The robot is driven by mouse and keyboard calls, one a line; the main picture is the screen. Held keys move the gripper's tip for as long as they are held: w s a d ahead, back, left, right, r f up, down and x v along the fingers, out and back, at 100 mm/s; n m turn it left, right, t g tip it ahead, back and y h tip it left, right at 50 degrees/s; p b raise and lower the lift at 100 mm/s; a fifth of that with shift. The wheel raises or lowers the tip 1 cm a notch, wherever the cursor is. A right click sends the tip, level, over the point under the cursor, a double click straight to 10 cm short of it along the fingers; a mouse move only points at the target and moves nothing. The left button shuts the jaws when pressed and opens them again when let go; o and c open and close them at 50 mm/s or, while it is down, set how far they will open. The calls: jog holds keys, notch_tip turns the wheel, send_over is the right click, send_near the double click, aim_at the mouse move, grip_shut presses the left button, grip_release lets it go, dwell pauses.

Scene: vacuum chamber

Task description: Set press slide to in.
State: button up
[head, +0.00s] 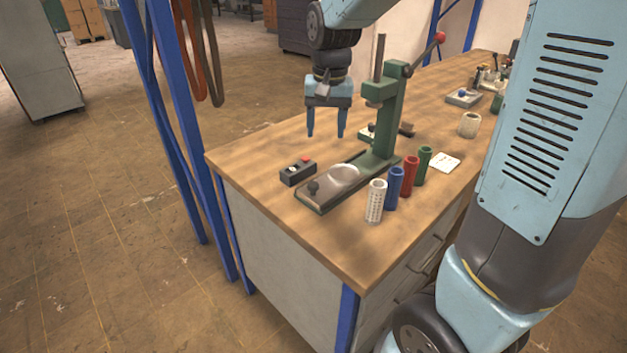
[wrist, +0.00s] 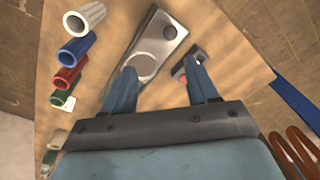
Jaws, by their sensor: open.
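The green press (head: 387,110) stands on the workbench, with a red-knobbed lever at its top. The slide reaches out from the press column toward the front left of the bench. My gripper (head: 326,134) is open and empty, above the bench and behind the slide in the head view. Its fingers (wrist: 160,75) point down, apart from the slide.
A black box with a red button (head: 298,171) sits left of the slide. White (head: 376,202), blue (head: 394,188), red (head: 410,176) and green (head: 424,165) cylinders stand in a row to its right. Bare bench top (head: 250,150) lies to the left. Blue posts (head: 190,130) rise beside the bench.

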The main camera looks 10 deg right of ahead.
aim_at(313, 184)
jog(key=shift+g, duration=0.4)
jog(key=f, duration=0.5)
jog(key=w+a+f, duration=0.1)
jog(key=f, duration=0.5)
jog(key=w+a+f, duration=0.1)
jog(key=f, duration=0.4)
jog(key=shift+w+a+f, duration=0.2)
jog(key=shift+w+f, duration=0.05)
jog(key=shift+f, duration=0.15)
jog(key=shift+c, duration=0.2)
grip_shut()
